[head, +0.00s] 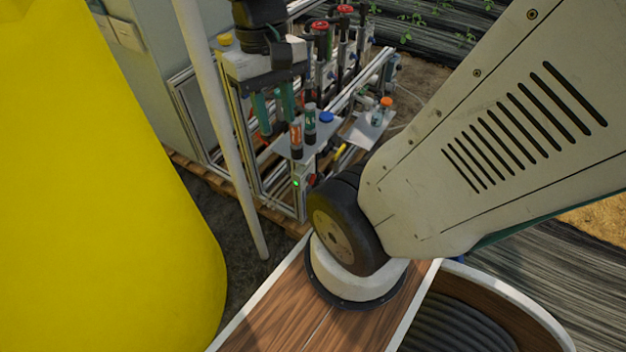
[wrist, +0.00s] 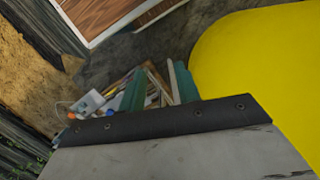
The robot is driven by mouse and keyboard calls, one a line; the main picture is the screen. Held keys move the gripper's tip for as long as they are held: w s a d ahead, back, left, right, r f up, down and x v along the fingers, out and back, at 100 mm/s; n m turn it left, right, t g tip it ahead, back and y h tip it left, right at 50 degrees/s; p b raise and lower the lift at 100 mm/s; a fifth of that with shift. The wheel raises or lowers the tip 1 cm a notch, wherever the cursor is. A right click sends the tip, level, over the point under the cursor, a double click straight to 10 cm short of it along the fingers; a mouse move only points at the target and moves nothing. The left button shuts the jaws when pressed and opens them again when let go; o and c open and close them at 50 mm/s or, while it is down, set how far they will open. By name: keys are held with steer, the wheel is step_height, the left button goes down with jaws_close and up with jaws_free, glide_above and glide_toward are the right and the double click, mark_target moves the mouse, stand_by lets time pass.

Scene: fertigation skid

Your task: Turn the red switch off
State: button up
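A small red part, likely the red switch (head: 311,181), shows low on the front of the skid, beside a lit green lamp (head: 296,183). My arm's dark joint partly covers it, so I cannot tell its position. My gripper (head: 277,126) points down in front of the skid's left part, above and left of the red part and apart from it. Its two teal fingers are spread with nothing visible between them. In the wrist view my gripper (wrist: 160,72) also shows its fingers apart. I cannot make out the red switch there.
A large yellow tank (head: 90,190) fills the left, with a white pole (head: 225,120) beside it. Small bottles (head: 296,140) stand on the skid's shelf. A bottle with an orange cap (head: 383,110) stands on a grey plate to the right. Red-topped valves (head: 320,27) stand behind.

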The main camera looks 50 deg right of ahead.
steer(key=w+d+f+m+g+y, duration=0.2)
steer(key=w+d+f+m+y, duration=0.1)
steer(key=d+f+m+y, duration=0.55)
steer(key=m+t+h, duration=0.8)
steer(key=m+t, duration=1.4)
steer(key=m, duration=1)
glide_toward(311, 179)
steer(key=w, duration=0.7)
steer(key=shift+w+a+f, duration=0.1)
jaws_close()
